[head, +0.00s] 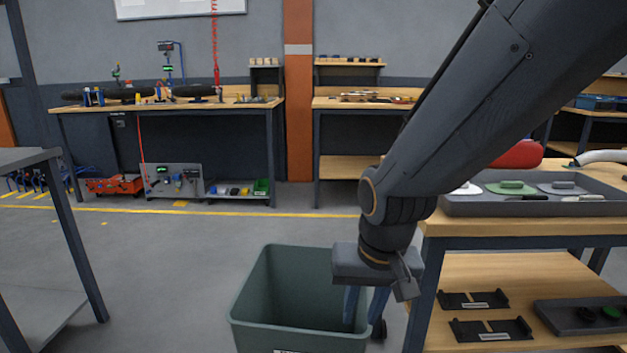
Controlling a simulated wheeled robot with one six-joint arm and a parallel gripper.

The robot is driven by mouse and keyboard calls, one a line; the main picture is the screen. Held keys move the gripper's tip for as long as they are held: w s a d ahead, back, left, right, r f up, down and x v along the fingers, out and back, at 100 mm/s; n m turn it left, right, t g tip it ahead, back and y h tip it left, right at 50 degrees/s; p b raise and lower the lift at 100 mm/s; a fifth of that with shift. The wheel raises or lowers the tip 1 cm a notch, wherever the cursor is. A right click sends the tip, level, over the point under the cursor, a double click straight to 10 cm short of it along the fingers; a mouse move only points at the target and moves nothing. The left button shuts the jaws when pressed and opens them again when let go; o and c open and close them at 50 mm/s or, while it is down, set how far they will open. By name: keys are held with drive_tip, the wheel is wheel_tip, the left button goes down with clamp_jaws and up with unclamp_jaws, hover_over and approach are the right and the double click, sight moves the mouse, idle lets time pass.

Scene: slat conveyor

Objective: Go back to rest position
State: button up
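My gripper (363,312) points down at the end of my arm, over the right side of a grey-green bin (262,290). Its two bluish fingers stand apart, with no object seen between them. The fingertips overlap the bin's right wall in the picture, and how far they reach into the bin is hard to tell. The visible part of the bin's inside looks empty; its bottom is partly hidden.
A wooden workbench (520,228) stands close on the right, with a grey tray (465,207) holding several parts on top. A grey frame table (75,240) is at left. Benches line the back wall. The floor between is clear.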

drive_tip(key=s+d+r+n+g, duration=0.2)
drive_tip(key=s+r+n, duration=0.15)
drive_tip(key=s, duration=0.75)
drive_tip(key=d+r+m+p, duration=0.3)
drive_tip(key=d+r+p, duration=0.6)
drive_tip(key=p, duration=0.9)
drive_tip(key=shift+w+r+h, duration=0.3)
drive_tip(key=shift+r+h, duration=0.1)
drive_tip(key=shift+r, duration=0.15)
drive_tip(key=shift+a+m, duration=0.15)
drive_tip(key=shift+m, duration=0.1)
